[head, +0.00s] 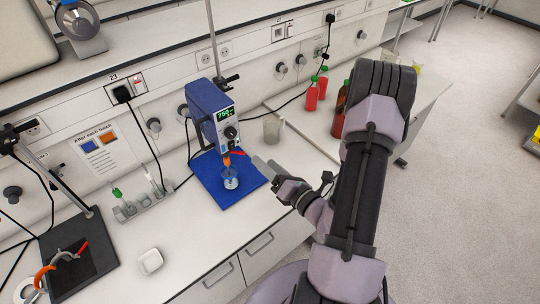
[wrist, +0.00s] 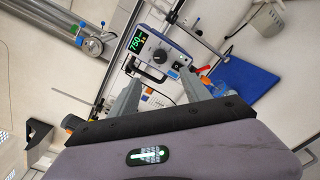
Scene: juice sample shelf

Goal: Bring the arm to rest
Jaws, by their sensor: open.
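My arm reaches in from the right in the head view. My gripper (head: 263,165) is held above the bench, just right of the blue stirrer. In the wrist view my gripper (wrist: 162,84) has its two grey fingers spread apart with nothing between them. The blue overhead stirrer (head: 213,116) stands on a blue base plate with a lit green display. A small clear vessel (head: 230,178) with an orange part above it stands on that plate. The stirrer head also shows beyond my fingers in the wrist view (wrist: 164,52).
A beaker (head: 272,130) and red bottles (head: 312,95) stand behind my gripper, close to the arm. A rack (head: 143,203), a white dish (head: 150,261) and a dark stand plate (head: 75,265) are on the left bench.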

